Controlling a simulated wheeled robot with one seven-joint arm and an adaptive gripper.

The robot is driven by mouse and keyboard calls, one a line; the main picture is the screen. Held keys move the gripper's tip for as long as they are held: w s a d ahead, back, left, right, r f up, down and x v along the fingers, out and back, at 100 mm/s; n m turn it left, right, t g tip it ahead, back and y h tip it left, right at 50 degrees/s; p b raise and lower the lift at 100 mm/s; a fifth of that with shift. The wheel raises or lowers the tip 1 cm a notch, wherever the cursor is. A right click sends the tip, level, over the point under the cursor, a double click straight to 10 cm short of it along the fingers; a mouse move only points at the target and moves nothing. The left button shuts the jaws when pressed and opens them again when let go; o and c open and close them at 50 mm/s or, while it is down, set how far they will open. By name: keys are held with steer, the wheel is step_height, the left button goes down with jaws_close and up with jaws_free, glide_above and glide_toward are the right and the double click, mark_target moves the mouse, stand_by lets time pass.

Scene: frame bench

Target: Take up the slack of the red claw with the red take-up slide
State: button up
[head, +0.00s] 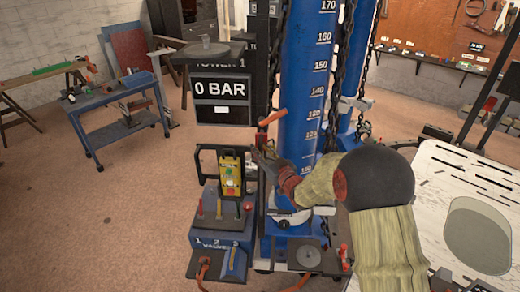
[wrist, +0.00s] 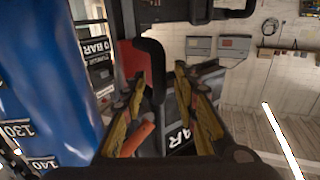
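A red part (wrist: 130,62) with a black bent bar (wrist: 150,60) is ahead of my gripper in the wrist view. I cannot tell whether it is the claw or the take-up slide. An orange-red lever (head: 272,118) sticks out beside the tall blue cylinder (head: 305,90); an orange-red piece (wrist: 137,138) also shows by the left finger in the wrist view. My gripper (wrist: 160,82) is open, its fingers apart, with the black bar's end between them, nearer the left finger. Contact is unclear. In the head view my gripper (head: 266,152) is at the cylinder's left side, partly hidden by my arm.
A display reading 0 BAR (head: 220,88) stands left of the cylinder. Below it are a yellow pendant (head: 231,172) and a blue valve box (head: 220,236) with levers. Chains hang beside the cylinder. A pale perforated panel (head: 470,190) stands right.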

steer(key=shift+w+a, duration=0.15)
steer(key=shift+w, duration=0.15)
steer(key=shift+c, duration=0.4)
jaws_close()
stand_by(0.4)
